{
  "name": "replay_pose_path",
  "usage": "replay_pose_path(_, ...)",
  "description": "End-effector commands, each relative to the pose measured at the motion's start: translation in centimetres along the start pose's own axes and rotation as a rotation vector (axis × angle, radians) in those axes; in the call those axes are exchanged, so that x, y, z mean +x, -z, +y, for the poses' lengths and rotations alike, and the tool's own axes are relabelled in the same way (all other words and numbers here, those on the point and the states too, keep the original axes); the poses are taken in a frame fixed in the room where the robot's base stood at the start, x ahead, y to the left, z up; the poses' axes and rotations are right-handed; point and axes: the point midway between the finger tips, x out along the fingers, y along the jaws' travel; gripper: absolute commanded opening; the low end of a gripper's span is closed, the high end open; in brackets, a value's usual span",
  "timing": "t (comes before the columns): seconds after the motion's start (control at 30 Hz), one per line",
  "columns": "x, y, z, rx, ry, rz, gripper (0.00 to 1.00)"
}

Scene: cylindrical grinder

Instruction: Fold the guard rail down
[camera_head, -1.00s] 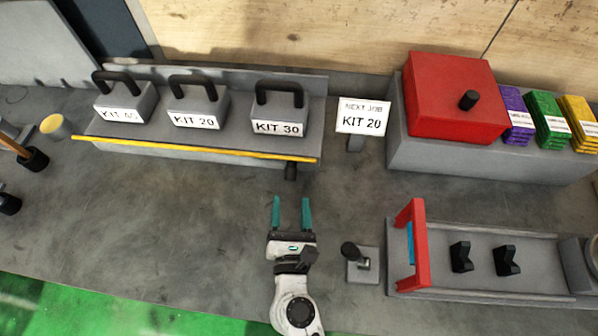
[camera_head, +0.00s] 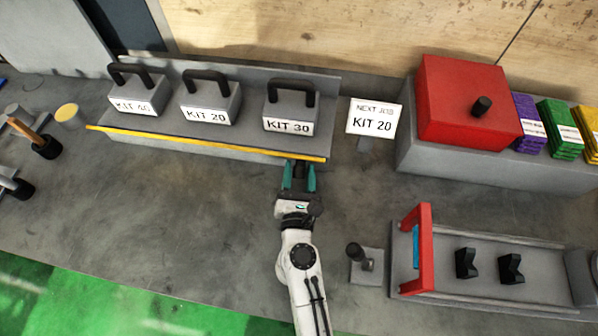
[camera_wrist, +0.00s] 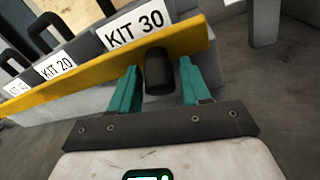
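The yellow guard rail (camera_head: 205,143) runs along the front edge of the grey shelf that holds the kits. It stands up in front of the kit blocks. A dark knob (camera_wrist: 158,70) sticks out from the rail's right end, below the KIT 30 block. My gripper (camera_head: 300,176) is at this knob with its teal fingers apart. In the wrist view the fingers (camera_wrist: 160,86) stand on either side of the knob, with a visible gap at each side. The fingers are not closed on it.
KIT 40 (camera_head: 137,92), KIT 20 (camera_head: 210,101) and KIT 30 (camera_head: 289,110) blocks with handles sit behind the rail. A sign (camera_head: 373,120) reads NEXT JOB KIT 20. A red box (camera_head: 460,100) stands right. A small lever (camera_head: 360,258) and red-framed fixture (camera_head: 417,250) are at lower right.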

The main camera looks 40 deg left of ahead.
Motion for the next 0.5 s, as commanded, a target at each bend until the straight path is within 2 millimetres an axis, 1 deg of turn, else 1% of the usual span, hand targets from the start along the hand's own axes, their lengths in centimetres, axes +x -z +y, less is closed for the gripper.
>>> replay_pose_path(0.03,-0.01,0.00,0.00,0.000,0.000,0.000,0.42)
replay_pose_path(0.07,-0.01,0.00,-0.01,0.000,0.000,0.000,0.39)
replay_pose_path(0.43,-0.02,0.00,-0.01,0.000,0.000,0.000,0.04)
replay_pose_path(0.5,-0.02,0.00,-0.02,0.000,0.000,0.000,0.02)
